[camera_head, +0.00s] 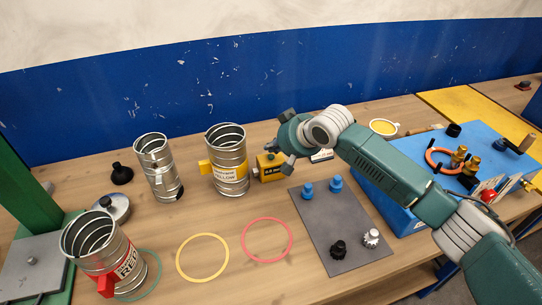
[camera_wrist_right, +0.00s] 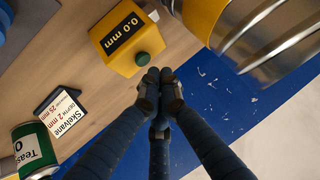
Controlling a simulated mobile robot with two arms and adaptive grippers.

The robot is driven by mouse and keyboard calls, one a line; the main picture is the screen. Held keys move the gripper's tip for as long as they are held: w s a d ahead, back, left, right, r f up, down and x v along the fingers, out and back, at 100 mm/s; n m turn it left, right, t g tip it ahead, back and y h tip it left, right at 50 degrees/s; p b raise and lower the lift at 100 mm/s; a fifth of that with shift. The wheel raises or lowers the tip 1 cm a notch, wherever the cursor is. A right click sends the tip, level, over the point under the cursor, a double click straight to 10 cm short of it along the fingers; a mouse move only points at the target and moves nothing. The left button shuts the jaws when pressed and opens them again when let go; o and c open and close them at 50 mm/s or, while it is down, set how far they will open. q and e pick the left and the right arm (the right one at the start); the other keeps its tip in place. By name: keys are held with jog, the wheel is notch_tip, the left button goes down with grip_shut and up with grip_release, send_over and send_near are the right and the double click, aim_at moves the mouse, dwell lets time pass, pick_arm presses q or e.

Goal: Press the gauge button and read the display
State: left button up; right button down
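The gauge is a small yellow box (camera_head: 269,173) in the middle of the table, close to the right of the can labelled yellow. In the right wrist view the gauge (camera_wrist_right: 119,62) shows a dark display (camera_wrist_right: 122,33) reading 0.0 mm and a round green button (camera_wrist_right: 142,58) on its face. My right gripper (camera_wrist_right: 160,88) has its dark fingertips together, with nothing between them. The tips appear just beside the button; I cannot tell whether they touch it. In the head view my right gripper (camera_head: 276,150) is over the gauge and partly covers it. My left gripper is not in view.
Spiral metal cans stand left of the gauge: the yellow-labelled one (camera_head: 229,158), a plain one (camera_head: 157,168) and a red-labelled one (camera_head: 99,254). A grey mat (camera_head: 335,225) with blue and dark knobs lies in front. A small sign (camera_wrist_right: 62,115) stands near the gauge.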

aim_at(272, 157)
jog(key=shift+f, duration=0.1)
dwell(0.6)
jog(key=shift+f, duration=0.25)
jog(key=shift+f, duration=0.45)
dwell(0.7)
jog(key=shift+r+p, duration=0.85)
jog(key=shift+p, duration=0.4)
notch_tip(272, 157, up, 5)
jog(key=p, duration=0.5)
